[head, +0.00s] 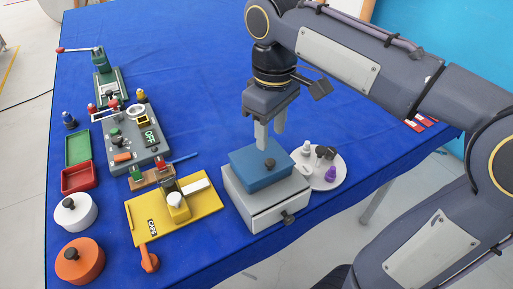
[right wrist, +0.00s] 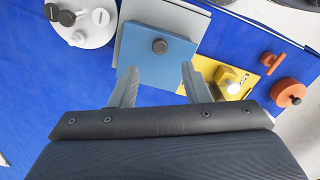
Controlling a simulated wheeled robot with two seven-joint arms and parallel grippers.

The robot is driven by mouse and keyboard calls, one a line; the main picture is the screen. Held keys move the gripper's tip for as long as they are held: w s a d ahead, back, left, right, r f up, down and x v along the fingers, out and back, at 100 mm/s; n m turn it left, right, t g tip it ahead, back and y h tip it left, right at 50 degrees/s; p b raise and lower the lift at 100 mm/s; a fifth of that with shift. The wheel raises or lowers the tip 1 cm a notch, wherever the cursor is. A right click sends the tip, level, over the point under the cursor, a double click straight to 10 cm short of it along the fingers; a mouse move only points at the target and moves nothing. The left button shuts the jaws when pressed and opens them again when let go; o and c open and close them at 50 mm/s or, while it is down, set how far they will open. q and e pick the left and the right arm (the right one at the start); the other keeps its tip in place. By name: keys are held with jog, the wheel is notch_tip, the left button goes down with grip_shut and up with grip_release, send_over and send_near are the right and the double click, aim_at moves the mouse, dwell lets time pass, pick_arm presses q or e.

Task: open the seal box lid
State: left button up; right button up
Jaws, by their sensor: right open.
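The seal box (head: 262,205) is a light grey box with a drawer front and a dark knob on that front. Its blue lid (head: 258,171) lies on top, with a dark round knob (head: 270,163) in the middle. The lid also shows in the right wrist view (right wrist: 172,62), with its knob (right wrist: 159,47). My right gripper (head: 271,142) is open and empty, pointing down over the far part of the lid. In the right wrist view its two fingers (right wrist: 159,84) are spread apart, with the knob beyond them. My left gripper is not in view.
A round white tray (head: 335,181) with small stamps stands right of the box. A yellow board (head: 194,222) lies left of it. White (head: 74,216) and orange (head: 80,264) round pots stand near the left edge. The blue cloth behind the box is free.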

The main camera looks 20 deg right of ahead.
aim_at(270, 161)
notch_tip(270, 161, down, 7)
jog(key=shift+s+f+b, duration=0.1)
jog(key=shift+f+b, duration=0.1)
jog(key=shift+b, duration=0.15)
grip_shut()
